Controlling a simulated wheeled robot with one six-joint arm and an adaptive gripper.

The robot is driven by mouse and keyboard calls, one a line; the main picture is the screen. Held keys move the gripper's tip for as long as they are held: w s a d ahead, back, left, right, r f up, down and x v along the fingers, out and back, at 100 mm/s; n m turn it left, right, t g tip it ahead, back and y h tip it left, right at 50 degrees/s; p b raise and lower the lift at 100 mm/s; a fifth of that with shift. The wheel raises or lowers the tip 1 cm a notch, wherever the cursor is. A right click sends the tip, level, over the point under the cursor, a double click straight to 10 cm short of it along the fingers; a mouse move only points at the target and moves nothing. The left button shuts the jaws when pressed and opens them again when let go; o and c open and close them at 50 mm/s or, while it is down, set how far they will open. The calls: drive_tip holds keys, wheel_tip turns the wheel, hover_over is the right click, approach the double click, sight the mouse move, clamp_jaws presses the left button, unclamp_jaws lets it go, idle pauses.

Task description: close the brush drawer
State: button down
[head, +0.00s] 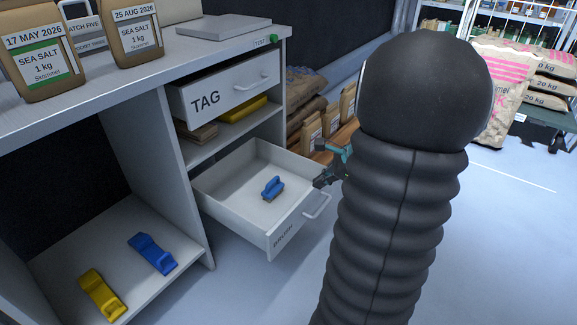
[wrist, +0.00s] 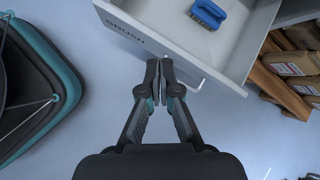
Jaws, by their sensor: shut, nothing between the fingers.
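The brush drawer (head: 225,199) is pulled well out of the desk, below the TAG drawer. It also shows at the top of the wrist view (wrist: 224,52). A blue brush (head: 272,188) lies inside it, also seen in the wrist view (wrist: 208,13). The drawer's front has a bar handle (head: 318,206), which shows in the wrist view (wrist: 190,80) too. My gripper (wrist: 160,68) is shut and empty, with its fingertips close to the drawer front and handle. I cannot tell whether they touch. In the head view my arm hides part of the gripper.
The TAG drawer (head: 232,83) above is slightly out. A yellow item (head: 242,109) lies on the shelf between the drawers. Blue (head: 152,254) and yellow (head: 102,295) tools lie on the lower left shelf. Paper bags (head: 312,130) stand behind the drawer. The floor in front is clear.

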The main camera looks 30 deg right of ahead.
drive_tip(key=s+d+f+m+t, duration=0.2)
drive_tip(key=d+f+m, duration=0.35)
drive_tip(key=d, duration=0.55)
drive_tip(key=m+b, duration=0.1)
drive_tip(key=b, duration=0.1)
approach(314, 191)
drive_tip(key=x, duration=0.5)
drive_tip(key=shift+s+f, duration=0.3)
drive_tip(key=shift+f, duration=0.2)
drive_tip(key=shift+w+a+h, duration=0.25)
drive_tip(key=shift+w+h, duration=0.05)
drive_tip(key=shift+w, duration=0.35)
drive_tip(key=shift+m, duration=0.25)
